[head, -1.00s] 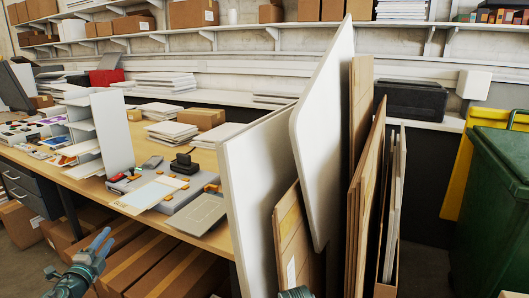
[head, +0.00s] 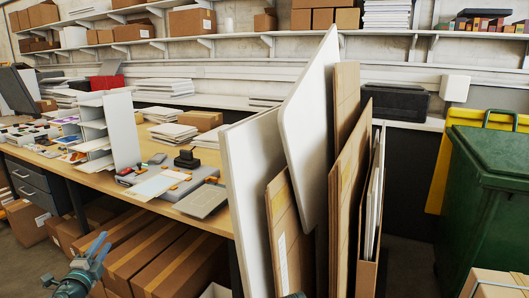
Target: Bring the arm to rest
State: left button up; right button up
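My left gripper (head: 101,242) shows at the lower left of the head view, in front of the brown boxes below the table. Its two fingertips look apart and nothing shows between them. It is clear of the table edge. A small dark piece of my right arm shows at the bottom edge, right of centre; no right fingers are visible. The grey roll laminator (head: 207,175) lies on the wooden table (head: 150,204), with a black block (head: 187,159) on it. A pale sheet (head: 152,187) and a grey panel (head: 201,201) lie at its front.
Large white boards (head: 255,185) and brown boards (head: 347,190) lean upright at the table's right end. A green bin (head: 490,190) stands at the right. Cardboard boxes (head: 182,268) fill the floor under the table. A white sorter rack (head: 121,130) stands on the table's left part.

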pick_arm(q)
jog(key=w+d+f+n+g+y, duration=0.5)
jog(key=d+n, duration=0.5)
jog(key=n, duration=0.2)
jog(key=s+d+f+n+g+h, duration=0.1)
jog(key=s+d+f+g+h, duration=0.1)
jog(key=s+d+f+g, duration=0.65)
jog(key=s+d+f+n+h, duration=0.15)
jog(key=d+f, duration=0.45)
jog(key=d, duration=0.8)
jog(key=s+d+f+m+g+h, duration=0.25)
jog(key=s+d+g, duration=0.25)
jog(key=s+d, duration=0.7)
notch_tip(320, 180, up, 14)
jog(key=p, duration=1.4)
jog(key=shift+w+a+r+p, duration=0.2)
jog(key=shift+w+a+p, duration=0.2)
jog(key=shift+w, duration=0.05)
